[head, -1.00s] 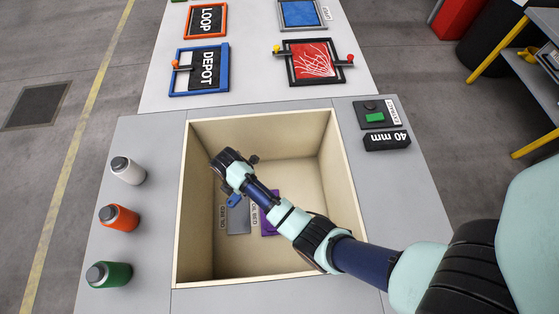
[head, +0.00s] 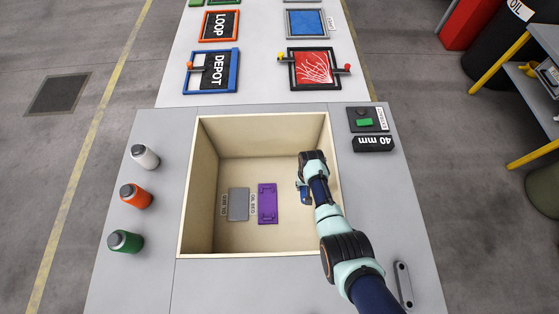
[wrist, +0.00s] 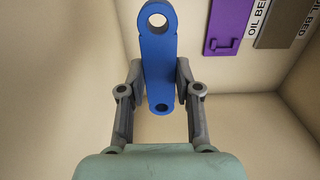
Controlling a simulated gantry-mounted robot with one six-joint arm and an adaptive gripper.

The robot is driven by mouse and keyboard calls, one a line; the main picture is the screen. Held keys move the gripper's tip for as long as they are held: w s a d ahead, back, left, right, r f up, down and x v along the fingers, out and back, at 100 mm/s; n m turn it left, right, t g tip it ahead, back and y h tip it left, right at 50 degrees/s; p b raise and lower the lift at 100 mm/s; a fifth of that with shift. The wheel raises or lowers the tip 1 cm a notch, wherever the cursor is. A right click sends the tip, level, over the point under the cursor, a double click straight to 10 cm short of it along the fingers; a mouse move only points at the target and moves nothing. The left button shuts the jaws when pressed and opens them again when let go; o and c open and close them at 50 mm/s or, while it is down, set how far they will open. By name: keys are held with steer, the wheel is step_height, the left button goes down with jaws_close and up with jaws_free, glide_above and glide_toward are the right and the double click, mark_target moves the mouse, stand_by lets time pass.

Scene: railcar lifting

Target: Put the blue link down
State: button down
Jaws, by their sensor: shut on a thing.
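The blue link (wrist: 158,55) is a flat bar with a large ring hole at one end and a small hole at the other. My gripper (wrist: 160,86) is shut on its middle, with one finger on each side. In the head view my gripper (head: 304,183) is inside the open cream box (head: 234,122), near its right wall. A small part of the blue link (head: 304,196) shows below it there. In the wrist view the link appears above the box floor; whether it touches cannot be told.
A purple plate (head: 267,203) and a grey plate (head: 238,204), each beside a printed label, lie on the box floor left of my gripper. White, orange and green bottles (head: 125,241) stand left of the box. A grey link (head: 404,285) lies on the bench at right.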

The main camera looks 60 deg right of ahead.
mark_target(299, 202)
step_height(299, 202, down, 20)
steer(key=b, duration=1.6)
steer(key=shift+w+f, duration=0.1)
steer(key=shift+f, duration=0.15)
steer(key=c, duration=0.8)
jaws_free()
steer(key=shift+r, duration=0.1)
step_height(299, 202, up, 12)
steer(key=p, duration=1)
steer(key=shift+r+p, duration=0.15)
steer(key=shift+p, duration=0.15)
